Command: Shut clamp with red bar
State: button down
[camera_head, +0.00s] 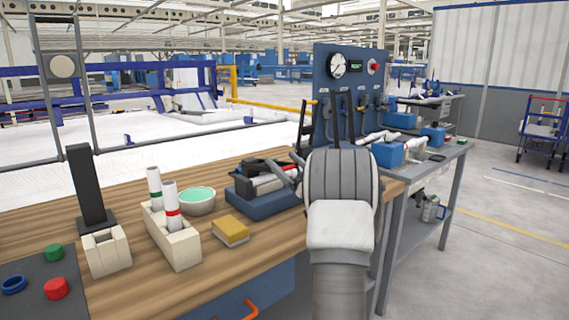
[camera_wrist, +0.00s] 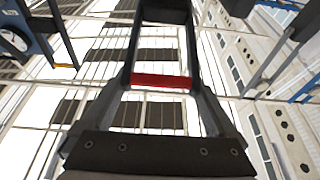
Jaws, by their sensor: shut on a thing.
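In the wrist view, a red bar (camera_wrist: 162,81) lies crosswise between the dark fingers of my gripper (camera_wrist: 163,88), which is shut on it. Black uprights (camera_wrist: 184,45) run up beyond the bar to a black piece at the top. In the head view, a black clamp (camera_head: 257,167) sits on a blue base (camera_head: 262,204) near the right end of the wooden bench. A pale piece with a little red lies in it. My arm covers the base's right side and hides my gripper's grip there.
A cream holder (camera_head: 177,246) carries two white pipes, banded red and green. Near it are a teal-filled bowl (camera_head: 198,201), a yellow block (camera_head: 230,231), another cream block (camera_head: 107,252) and a black post (camera_head: 88,188). A blue gauge panel (camera_head: 337,84) stands behind my arm.

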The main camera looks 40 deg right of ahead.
jog(key=shift+s+d, duration=0.1)
grip_release()
jog(key=p+v, duration=0.3)
jog(key=v, duration=1.4)
jog(key=shift+s, duration=0.25)
jog(key=shift+f, duration=0.1)
